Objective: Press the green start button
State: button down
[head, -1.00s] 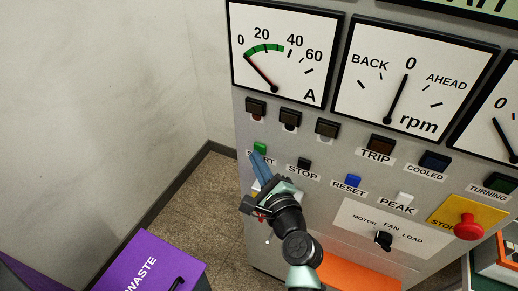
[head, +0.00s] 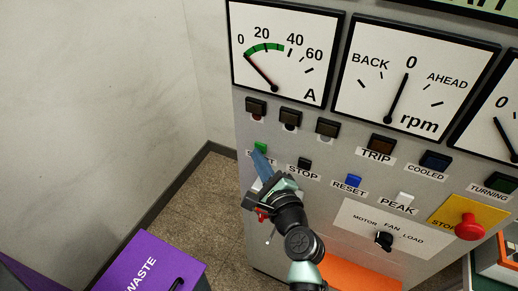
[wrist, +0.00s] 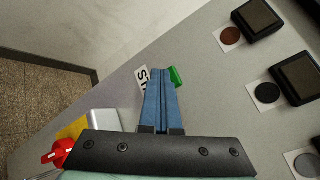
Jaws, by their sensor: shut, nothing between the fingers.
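The green start button (head: 260,147) sits at the left of the panel's button row, above its partly covered label. In the wrist view the green button (wrist: 177,77) shows just right of the fingertips, partly hidden by them. My gripper (head: 257,154) has its blue fingers shut together, empty, with the tips right at the button in the head view. In the wrist view my gripper (wrist: 159,72) points at the panel beside the button. I cannot tell whether the tips touch it.
The black STOP button (head: 304,164) is right of the start button, then the blue RESET button (head: 353,181). A red mushroom stop (head: 468,227) sits on a yellow plate at right. A purple waste bin (head: 150,265) stands at lower left. Dark indicator lamps (head: 290,118) are above.

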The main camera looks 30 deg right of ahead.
jog(key=shift+s+a+p, duration=0.35)
jog(key=shift+s+a, duration=0.2)
jog(key=shift+a, duration=0.1)
jog(key=s+a+p, duration=0.1)
jog(key=a, duration=0.1)
jog(key=s+a, duration=0.2)
jog(key=shift+p, duration=0.35)
dwell(0.9)
